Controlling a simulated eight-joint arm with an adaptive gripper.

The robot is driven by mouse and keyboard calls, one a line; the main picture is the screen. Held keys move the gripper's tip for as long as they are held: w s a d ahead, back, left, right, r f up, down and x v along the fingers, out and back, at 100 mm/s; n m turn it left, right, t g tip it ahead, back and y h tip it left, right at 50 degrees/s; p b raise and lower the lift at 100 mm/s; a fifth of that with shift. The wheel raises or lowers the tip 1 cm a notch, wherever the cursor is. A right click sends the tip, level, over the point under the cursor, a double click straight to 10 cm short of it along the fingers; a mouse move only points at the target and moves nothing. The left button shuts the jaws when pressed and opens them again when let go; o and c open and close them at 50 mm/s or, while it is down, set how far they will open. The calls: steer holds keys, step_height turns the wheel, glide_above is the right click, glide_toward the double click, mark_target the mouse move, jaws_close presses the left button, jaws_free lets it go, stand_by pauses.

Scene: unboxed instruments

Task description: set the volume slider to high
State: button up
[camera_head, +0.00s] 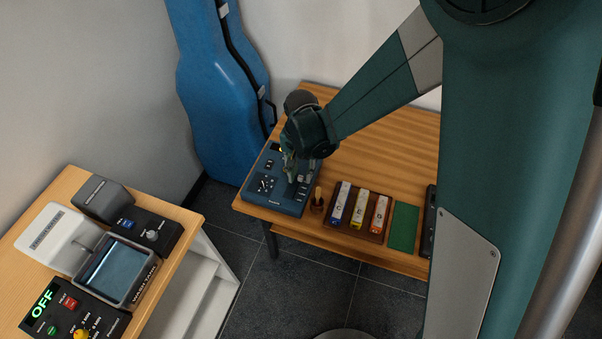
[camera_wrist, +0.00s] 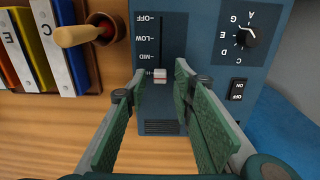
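The blue device (camera_head: 283,203) sits at the left end of the wooden table. In the wrist view, its slider has a dark vertical slot (camera_wrist: 164,40) marked OFF, LOW and MID from top to bottom. The white slider knob (camera_wrist: 160,76) with a red line sits below MID, near the slot's lower end. A label beside it is partly hidden and hard to read. My gripper (camera_wrist: 159,72) is open, its green-padded fingers on either side of the knob with gaps showing. In the head view, my gripper (camera_head: 294,172) is low over the device and hides the slider.
The device also has a rotary knob (camera_wrist: 248,37) and an ON/OFF switch (camera_wrist: 238,89). Beside it stand a wooden-handled tool in a holder (camera_head: 317,200) and colored, lettered blocks (camera_head: 359,210) in a rack. A blue instrument case (camera_head: 220,90) stands behind. Another table holds other devices.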

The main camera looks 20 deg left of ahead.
mark_target(301, 175)
steer(key=shift+r, duration=0.1)
step_height(301, 175, up, 12)
stand_by(1.0)
stand_by(0.5)
